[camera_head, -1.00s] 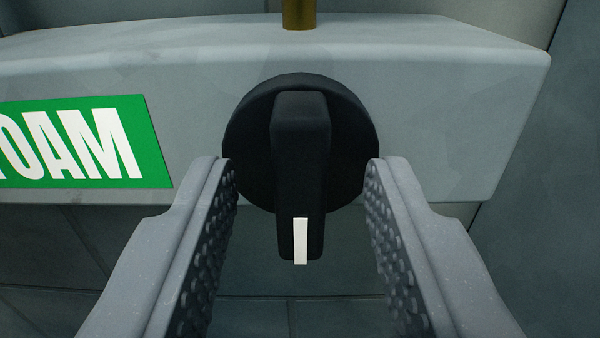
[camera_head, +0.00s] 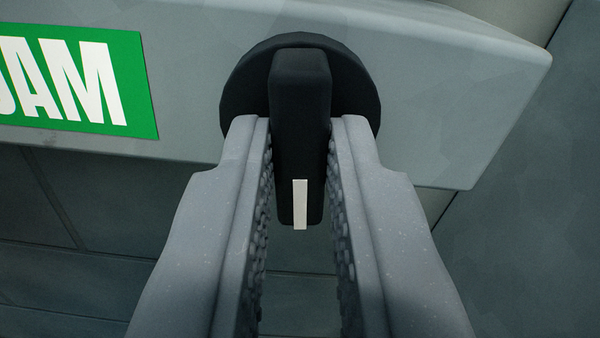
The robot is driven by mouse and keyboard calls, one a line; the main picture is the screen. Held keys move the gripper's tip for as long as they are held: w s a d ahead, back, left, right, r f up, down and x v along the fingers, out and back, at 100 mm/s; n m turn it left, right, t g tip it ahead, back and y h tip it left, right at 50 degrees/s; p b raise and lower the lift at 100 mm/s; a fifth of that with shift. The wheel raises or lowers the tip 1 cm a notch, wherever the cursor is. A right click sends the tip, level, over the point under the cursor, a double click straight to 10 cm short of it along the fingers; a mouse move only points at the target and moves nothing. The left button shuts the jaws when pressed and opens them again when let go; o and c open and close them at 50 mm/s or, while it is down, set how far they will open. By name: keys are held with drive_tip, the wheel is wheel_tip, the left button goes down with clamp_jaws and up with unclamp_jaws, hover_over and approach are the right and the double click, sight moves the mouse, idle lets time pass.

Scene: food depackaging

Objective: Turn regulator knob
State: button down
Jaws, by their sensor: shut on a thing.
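The black regulator knob (camera_head: 299,110) sits on the front of a grey panel, with a round base and a raised bar handle. The handle points down, and a white mark (camera_head: 300,204) shows at its lower end. My gripper (camera_head: 300,135) is shut on the handle, one grey finger on each side of it. The studded inner pads face the handle's sides. The fingers hide the lower left and lower right of the round base.
The grey panel (camera_head: 430,110) carries a green sign (camera_head: 75,80) with white letters, cut off at the left edge; "AM" is readable. A tiled wall (camera_head: 90,220) lies below and behind it. The space to the right of the panel is clear.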

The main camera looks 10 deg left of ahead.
drive_tip(key=n+b, duration=0.1)
drive_tip(key=n, duration=0.4)
drive_tip(key=shift+f, duration=0.15)
drive_tip(key=n+b, duration=0.2)
drive_tip(key=n, duration=0.3)
drive_tip(key=shift+a, duration=0.2)
drive_tip(key=shift+n+b, duration=0.35)
drive_tip(key=shift+n, duration=0.05)
drive_tip(key=c, duration=1.4)
unclamp_jaws()
drive_tip(key=shift+c, duration=0.2)
drive_tip(key=shift+s+d, duration=0.1)
drive_tip(key=shift+s, duration=0.35)
drive_tip(key=p+v, duration=0.3)
drive_tip(key=v, duration=1)
